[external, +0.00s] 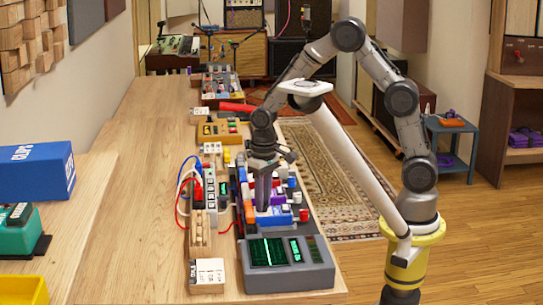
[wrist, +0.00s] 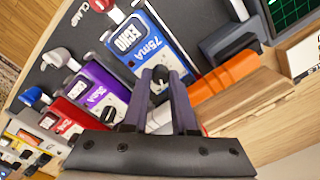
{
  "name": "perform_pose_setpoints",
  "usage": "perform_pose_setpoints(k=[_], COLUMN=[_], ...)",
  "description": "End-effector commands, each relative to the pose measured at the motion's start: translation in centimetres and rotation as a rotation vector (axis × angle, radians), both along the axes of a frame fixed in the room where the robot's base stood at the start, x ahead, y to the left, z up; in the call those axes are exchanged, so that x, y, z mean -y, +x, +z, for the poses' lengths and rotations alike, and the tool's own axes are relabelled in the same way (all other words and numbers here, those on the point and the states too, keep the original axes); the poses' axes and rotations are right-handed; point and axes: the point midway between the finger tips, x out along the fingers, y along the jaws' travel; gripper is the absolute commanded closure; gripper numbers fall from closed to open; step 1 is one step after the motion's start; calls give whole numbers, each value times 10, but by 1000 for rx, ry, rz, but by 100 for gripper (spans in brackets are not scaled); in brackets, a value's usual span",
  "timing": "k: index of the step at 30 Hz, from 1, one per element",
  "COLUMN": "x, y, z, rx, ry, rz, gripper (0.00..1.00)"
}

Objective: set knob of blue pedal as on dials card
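The blue pedal (wrist: 151,37), marked ECHO and 75mA, lies on the dark board in the wrist view. Its dark knob (wrist: 160,79) shows between the tips of my gripper (wrist: 161,76). The two fingers are apart, one on each side of the knob; whether they press on it I cannot tell. In the external view my gripper (external: 268,203) points down among the pedals, and its fingers partly hide the blue pedal (external: 275,217). A white card on a wooden stand (external: 209,271), seemingly the dials card, stands at the front left; its markings are too small to read.
A purple pedal (wrist: 98,92) and a red pedal (wrist: 66,119) sit beside the blue one. An orange block (wrist: 228,80) lies close to the right finger. A grey unit with green screens (external: 287,264) stands in front. The bench to the left (external: 140,190) is clear.

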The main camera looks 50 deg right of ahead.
Motion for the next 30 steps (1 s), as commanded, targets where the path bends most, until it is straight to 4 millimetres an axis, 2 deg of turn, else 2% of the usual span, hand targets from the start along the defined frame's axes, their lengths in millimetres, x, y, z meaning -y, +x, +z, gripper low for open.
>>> perform_pose_setpoints(k=[1,3,4,17,23,30], x=[0,0,0,0,0,-1], y=[0,0,0,0,1,1], z=[0,0,0,1,1,1], rx=[0,0,0,1,1,1], ry=[0,0,0,1,1,1], rz=[0,0,0,32,132,335], gripper=[87,99,100,100,100,100])
